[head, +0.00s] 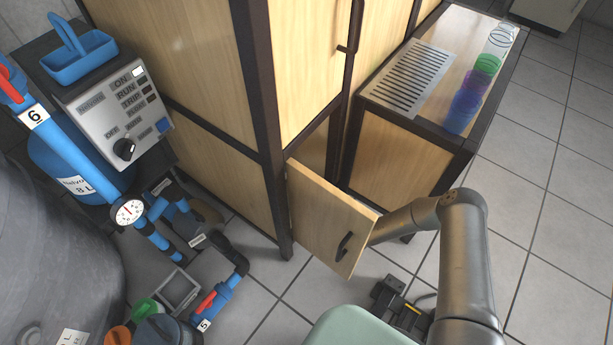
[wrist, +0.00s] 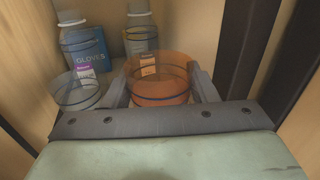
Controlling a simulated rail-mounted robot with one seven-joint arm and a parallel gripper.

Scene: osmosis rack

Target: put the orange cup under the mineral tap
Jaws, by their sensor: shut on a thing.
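The orange cup (wrist: 158,92) is a see-through cup, upright inside a cabinet in the wrist view. My gripper (wrist: 163,74) has one grey finger on each side of it and is shut on it. In the head view my arm reaches behind the open cabinet door (head: 327,222), so the gripper and the orange cup are hidden there. No mineral tap can be made out in either view. A slotted metal drip grille (head: 410,78) lies on the side counter in the head view.
A clear cup (wrist: 77,92) stands left of the orange cup, with bottles (wrist: 140,38) and a glove box (wrist: 88,50) behind. Cabinet walls are close on both sides. Blue, purple, green and clear cups (head: 485,64) line the counter's right edge. Pipes and a control panel (head: 118,108) are left.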

